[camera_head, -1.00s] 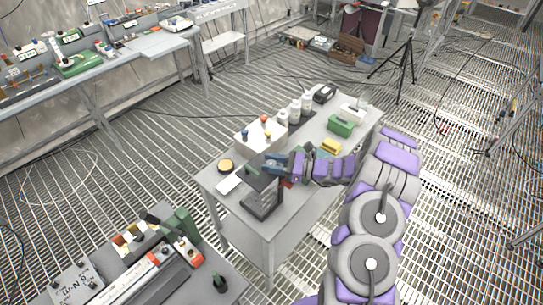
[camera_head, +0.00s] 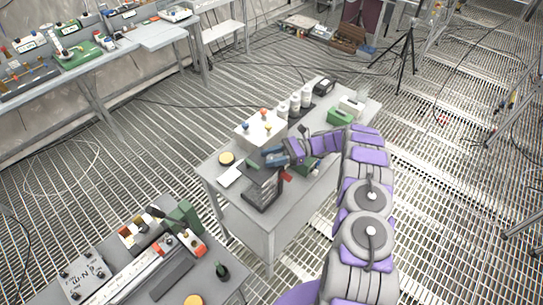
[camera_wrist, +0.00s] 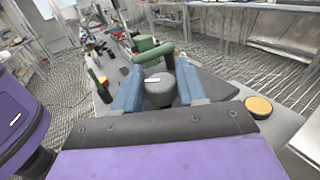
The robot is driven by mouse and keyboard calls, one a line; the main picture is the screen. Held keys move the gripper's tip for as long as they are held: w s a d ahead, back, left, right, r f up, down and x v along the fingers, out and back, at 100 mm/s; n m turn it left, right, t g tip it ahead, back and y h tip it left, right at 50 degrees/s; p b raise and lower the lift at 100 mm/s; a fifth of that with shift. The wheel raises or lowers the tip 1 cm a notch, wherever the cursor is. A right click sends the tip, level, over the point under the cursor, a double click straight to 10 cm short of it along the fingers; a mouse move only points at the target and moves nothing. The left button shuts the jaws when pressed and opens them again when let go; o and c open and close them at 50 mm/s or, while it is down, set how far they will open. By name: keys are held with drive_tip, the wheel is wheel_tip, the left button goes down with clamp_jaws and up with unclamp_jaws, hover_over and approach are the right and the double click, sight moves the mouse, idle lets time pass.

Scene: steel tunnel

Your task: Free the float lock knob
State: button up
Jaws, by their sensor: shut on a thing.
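The knob (camera_wrist: 160,91) is a dark grey round cap with a small white mark on top. In the wrist view it sits between the two blue fingers of my gripper (camera_wrist: 160,95), which are shut on it. A green bar (camera_wrist: 150,52) lies just beyond the knob. In the head view my gripper (camera_head: 274,157) is at the top of a dark upright device (camera_head: 262,190) at the near end of the grey table (camera_head: 230,200). The knob cannot be made out there. A green part (camera_head: 253,164) shows at the device's top left.
A yellow disc (camera_head: 227,158) and a white pad (camera_head: 231,177) lie left of the device. A white box (camera_head: 258,130) with coloured knobs stands behind it. Another bench (camera_head: 150,270) with equipment is at the lower left. Grated floor lies open between the benches.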

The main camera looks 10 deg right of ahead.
drive_tip(key=shift+w+r+n+g, duration=0.15)
drive_tip(key=shift+r+n+g, duration=0.05)
drive_tip(key=shift+n+g, duration=0.25)
idle(0.3)
drive_tip(key=o, duration=0.9)
drive_tip(key=shift+f, duration=0.1)
